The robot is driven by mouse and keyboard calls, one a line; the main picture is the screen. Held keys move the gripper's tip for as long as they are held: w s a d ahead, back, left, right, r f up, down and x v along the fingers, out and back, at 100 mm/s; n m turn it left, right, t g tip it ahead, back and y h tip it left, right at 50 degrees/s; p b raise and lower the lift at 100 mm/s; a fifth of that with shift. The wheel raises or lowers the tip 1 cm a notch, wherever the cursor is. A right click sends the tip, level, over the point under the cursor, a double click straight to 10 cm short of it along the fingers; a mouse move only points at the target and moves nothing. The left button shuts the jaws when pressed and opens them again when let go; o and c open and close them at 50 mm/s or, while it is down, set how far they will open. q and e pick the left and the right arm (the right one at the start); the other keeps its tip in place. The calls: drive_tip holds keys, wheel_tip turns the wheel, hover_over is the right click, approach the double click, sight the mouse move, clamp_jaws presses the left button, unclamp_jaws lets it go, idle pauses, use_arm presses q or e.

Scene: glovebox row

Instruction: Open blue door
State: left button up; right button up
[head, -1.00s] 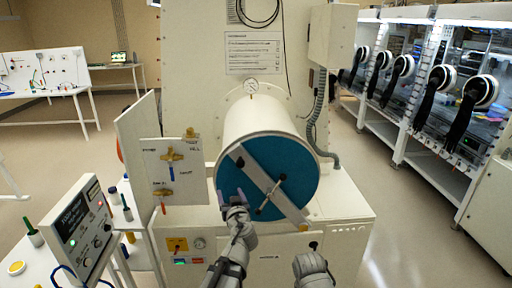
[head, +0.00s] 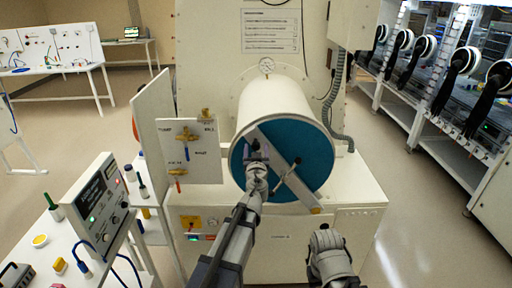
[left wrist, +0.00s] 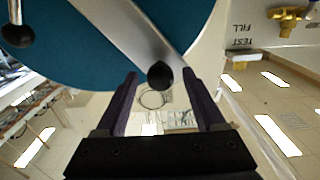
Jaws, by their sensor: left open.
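The blue door (head: 312,148) is a round disc closing the front end of a cream cylinder (head: 275,105). A grey diagonal bar (head: 300,190) crosses it from upper left to lower right, with a dark cross-shaped handle (head: 285,178) near the middle. My left gripper (head: 255,152) is in front of the door's left part, at the bar's upper end. In the left wrist view its two fingers are apart, with a round black knob (left wrist: 160,74) on the bar between or just beyond the fingertips; contact cannot be told. My right arm shows low in the head view, its fingers hidden.
A valve panel (head: 190,150) stands just left of the door. A control box (head: 97,205) and small bottles stand on a white table at lower left. A cabinet (head: 280,240) lies below the cylinder. The aisle floor at right is clear, before gloveboxes (head: 440,90).

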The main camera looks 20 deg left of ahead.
use_arm(q)
drive_tip(key=shift+x, duration=1)
drive_tip(key=shift+s, duration=0.1)
clamp_jaws()
idle(0.6)
